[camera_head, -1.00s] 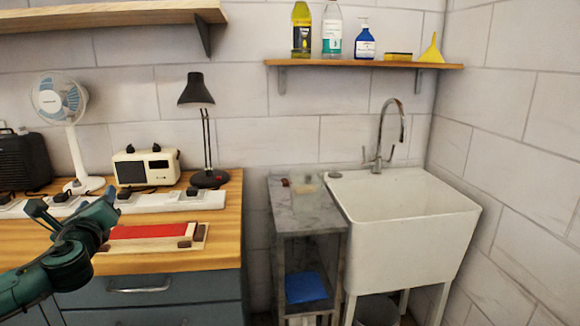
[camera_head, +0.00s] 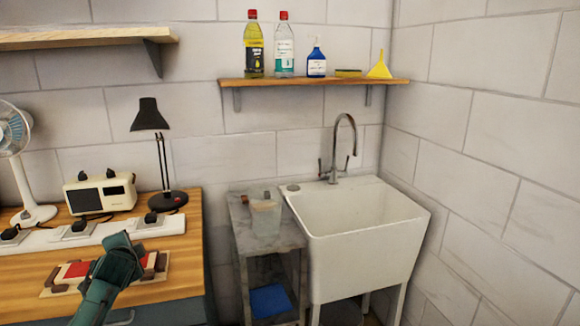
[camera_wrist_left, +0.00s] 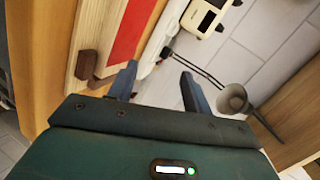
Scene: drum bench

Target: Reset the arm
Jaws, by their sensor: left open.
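My left gripper (camera_head: 122,243) is over the right part of the wooden bench in the head view. In the left wrist view its two fingers (camera_wrist_left: 158,88) stand apart with nothing between them. A wooden board with a red pad (camera_head: 78,270) lies on the bench, partly hidden behind my left gripper and arm. The red pad also shows in the left wrist view (camera_wrist_left: 132,28). My right gripper is in neither view.
A white power strip (camera_head: 95,232) runs behind the board. A fan (camera_head: 14,140), a cream radio (camera_head: 100,195) and a black lamp (camera_head: 150,120) stand at the back. A marble side table (camera_head: 255,240) with a clear container (camera_head: 265,217) and a white sink (camera_head: 360,225) are to the right.

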